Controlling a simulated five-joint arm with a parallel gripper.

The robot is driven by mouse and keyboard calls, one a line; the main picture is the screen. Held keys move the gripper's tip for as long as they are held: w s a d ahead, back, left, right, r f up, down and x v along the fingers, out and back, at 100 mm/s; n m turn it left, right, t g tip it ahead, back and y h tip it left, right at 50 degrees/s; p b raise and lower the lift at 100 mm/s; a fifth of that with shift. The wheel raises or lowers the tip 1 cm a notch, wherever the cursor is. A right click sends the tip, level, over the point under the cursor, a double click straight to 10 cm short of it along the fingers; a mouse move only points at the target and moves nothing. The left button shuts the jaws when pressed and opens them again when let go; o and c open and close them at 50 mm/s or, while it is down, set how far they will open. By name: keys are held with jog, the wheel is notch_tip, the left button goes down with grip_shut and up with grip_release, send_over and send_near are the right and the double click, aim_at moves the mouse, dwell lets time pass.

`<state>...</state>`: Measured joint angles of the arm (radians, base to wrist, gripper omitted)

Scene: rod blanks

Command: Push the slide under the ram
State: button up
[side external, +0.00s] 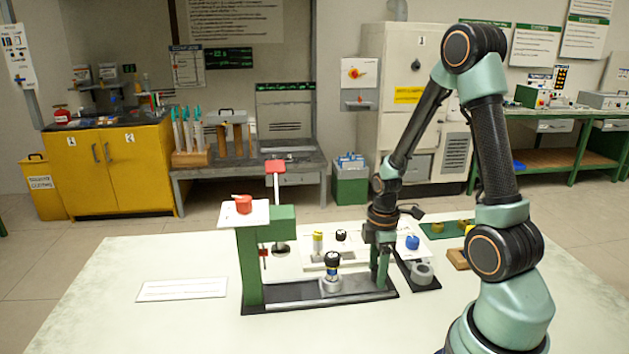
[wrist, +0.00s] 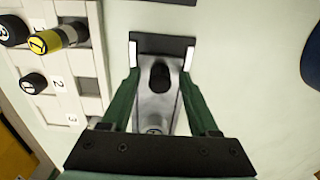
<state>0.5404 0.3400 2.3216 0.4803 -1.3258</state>
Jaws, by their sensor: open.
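The slide (side external: 332,286) is a grey block on the dark rail (side external: 290,292) of the green press, right of the ram. A black-capped rod (side external: 332,260) stands upright on it. The ram (side external: 280,248) is a dark disc hanging from the press head, left of the slide and apart from it. My gripper (side external: 382,285) is low at the rail's right end, right of the slide. In the wrist view my gripper (wrist: 160,57) is open, fingers on either side of the rail's end, with a dark rounded part (wrist: 160,78) between them. The wrist view hides most of the slide.
A pale numbered tray (side external: 312,261) with upright rods, one yellow-topped (side external: 318,240), lies behind the rail; it is at the left in the wrist view (wrist: 62,95). A dark holder with a grey ring (side external: 422,272) is close right. A white card (side external: 182,289) lies left; the front table is clear.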

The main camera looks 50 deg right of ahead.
grip_shut()
dwell(1.4)
